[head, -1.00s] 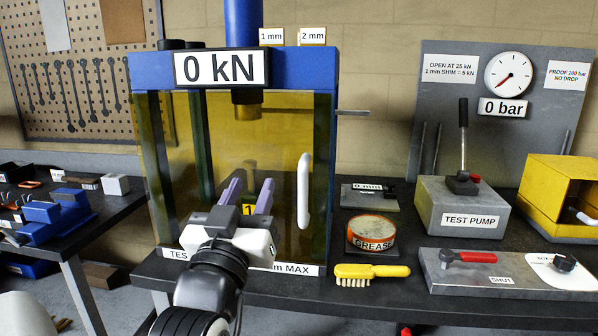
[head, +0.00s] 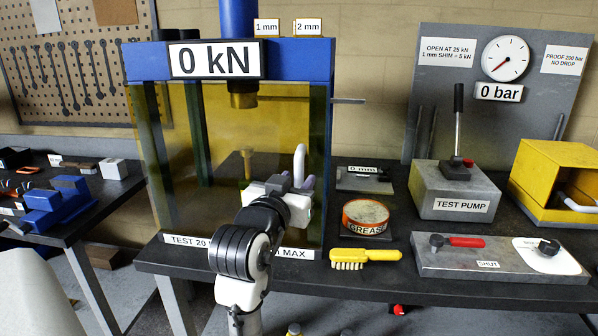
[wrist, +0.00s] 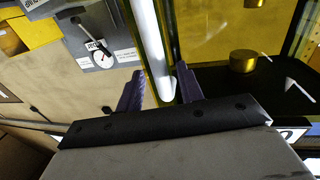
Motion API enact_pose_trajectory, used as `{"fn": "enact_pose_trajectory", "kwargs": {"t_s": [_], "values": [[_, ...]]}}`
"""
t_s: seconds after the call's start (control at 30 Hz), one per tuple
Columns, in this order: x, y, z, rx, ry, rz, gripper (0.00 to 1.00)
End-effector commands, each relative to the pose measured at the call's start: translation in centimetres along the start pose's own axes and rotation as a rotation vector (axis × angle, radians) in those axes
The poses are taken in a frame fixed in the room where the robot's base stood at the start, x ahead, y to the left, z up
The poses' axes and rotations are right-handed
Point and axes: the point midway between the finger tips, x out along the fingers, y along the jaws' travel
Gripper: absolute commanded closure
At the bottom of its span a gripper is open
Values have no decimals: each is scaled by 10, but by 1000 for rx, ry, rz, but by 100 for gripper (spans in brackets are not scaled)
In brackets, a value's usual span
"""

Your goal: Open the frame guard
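The frame guard (head: 215,135) is a yellow see-through panel across the front of the blue press frame, and it looks closed. Its white upright handle (head: 300,160) is at the guard's right side; my gripper hides its lower part in the head view. My gripper (head: 293,178) is in front of the guard at the handle. In the wrist view the purple fingers of my gripper (wrist: 160,72) are apart, one on each side of the white handle (wrist: 150,45). A gap shows between the left finger and the handle; contact on the right is unclear.
A grease tin (head: 365,215), a yellow brush (head: 365,256), a test pump (head: 455,195) and a grey valve plate (head: 500,270) are on the bench to the right. A brass piece (head: 247,162) stands inside the frame. A side table with blue parts (head: 55,205) is at left.

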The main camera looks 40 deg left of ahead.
Motion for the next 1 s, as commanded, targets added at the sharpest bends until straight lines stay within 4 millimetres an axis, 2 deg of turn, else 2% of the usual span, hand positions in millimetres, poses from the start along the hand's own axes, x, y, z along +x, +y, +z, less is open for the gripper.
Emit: {"fn": "enact_pose_trajectory", "kwargs": {"t_s": [0.1, 0.2, 0.53, 0.8, 1.0], "values": [[15, -1, -1, -2, -1, -1, 63], [21, 0, -1, -1, 0, 0, 63], [24, 0, 0, -1, 1, -1, 63], [24, 0, 0, -1, 1, -1, 98], [24, 0, 0, -1, 1, -1, 100]]}}
